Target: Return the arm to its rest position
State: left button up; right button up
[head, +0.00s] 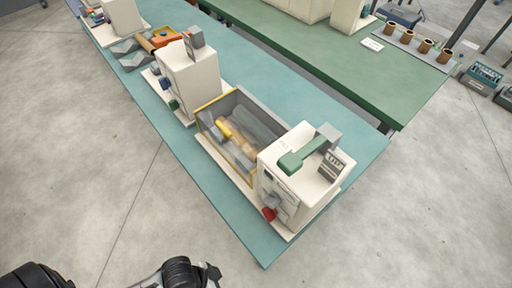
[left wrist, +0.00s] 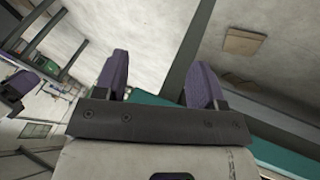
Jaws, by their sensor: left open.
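My left gripper (left wrist: 160,62) shows in the left wrist view with its two purple fingers apart and nothing between them. In the head view, parts of my own arm show at the bottom left edge, over the floor and clear of the teal bench; I cannot make out fingers there. The spiral winder (head: 307,165), a cream machine with a green part on top and a red knob in front, stands at the near end of the teal bench (head: 265,245). My right gripper is not in view.
Beside the winder is a yellow-edged transparent enclosure (head: 213,101) with blurred yellowish parts inside. Another cream machine (head: 190,80) stands farther along the bench. A green bench (head: 410,90) runs behind it. The grey floor (head: 90,150) left of the teal bench is clear.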

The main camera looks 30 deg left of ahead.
pick_arm(q)
jog(key=w+a+r+n+t+y, duration=0.25)
jog(key=w+a+r+y, duration=0.3)
jog(key=a, duration=0.35)
notch_tip(320, 180, up, 35)
jog(key=p, duration=3.4)
jog(key=shift+d+g, duration=0.45)
jog(key=shift+w+h, duration=0.1)
jog(key=shift+h, duration=0.15)
